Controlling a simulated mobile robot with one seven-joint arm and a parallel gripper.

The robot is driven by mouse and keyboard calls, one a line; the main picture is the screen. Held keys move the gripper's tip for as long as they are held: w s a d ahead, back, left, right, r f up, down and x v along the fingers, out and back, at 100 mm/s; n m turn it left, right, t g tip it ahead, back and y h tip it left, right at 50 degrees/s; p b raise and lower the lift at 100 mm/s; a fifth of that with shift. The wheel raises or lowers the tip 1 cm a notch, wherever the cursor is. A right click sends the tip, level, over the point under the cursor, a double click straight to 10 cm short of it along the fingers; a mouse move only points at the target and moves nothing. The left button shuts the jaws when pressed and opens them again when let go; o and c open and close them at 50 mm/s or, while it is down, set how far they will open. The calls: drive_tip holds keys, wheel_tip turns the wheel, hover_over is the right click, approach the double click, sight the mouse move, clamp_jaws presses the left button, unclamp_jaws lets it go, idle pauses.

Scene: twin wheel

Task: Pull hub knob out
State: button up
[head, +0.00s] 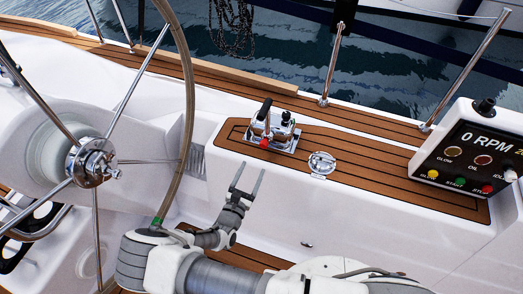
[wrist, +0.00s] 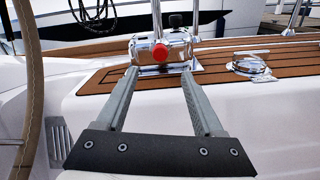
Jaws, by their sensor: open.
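A round red knob (head: 265,143) sits on the near side of the chrome lever unit (head: 277,130), which has a black-topped lever and is mounted on the teak-topped ledge. In the wrist view the red knob (wrist: 160,53) faces me, just above and between my fingertips in the picture. My gripper (head: 249,168) is open and empty, in front of the ledge and short of the red knob. In the wrist view both fingers of my gripper (wrist: 160,71) reach toward the lever unit, with a clear gap between them. Nothing hides the red knob.
The steering wheel's rim (head: 184,100) and chrome hub (head: 88,162) stand left of my gripper. A round chrome fitting (head: 321,163) is on the ledge to the right. An instrument panel (head: 470,150) stands further right. A steel post (head: 333,65) rises behind.

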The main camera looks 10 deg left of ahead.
sight(263, 147)
drive_tip(key=w, duration=0.3)
drive_tip(key=w+d+b, duration=0.1)
drive_tip(key=w, duration=0.6)
drive_tip(key=shift+d+b, duration=0.2)
drive_tip(key=shift+b, duration=0.15)
clamp_jaws()
idle(0.8)
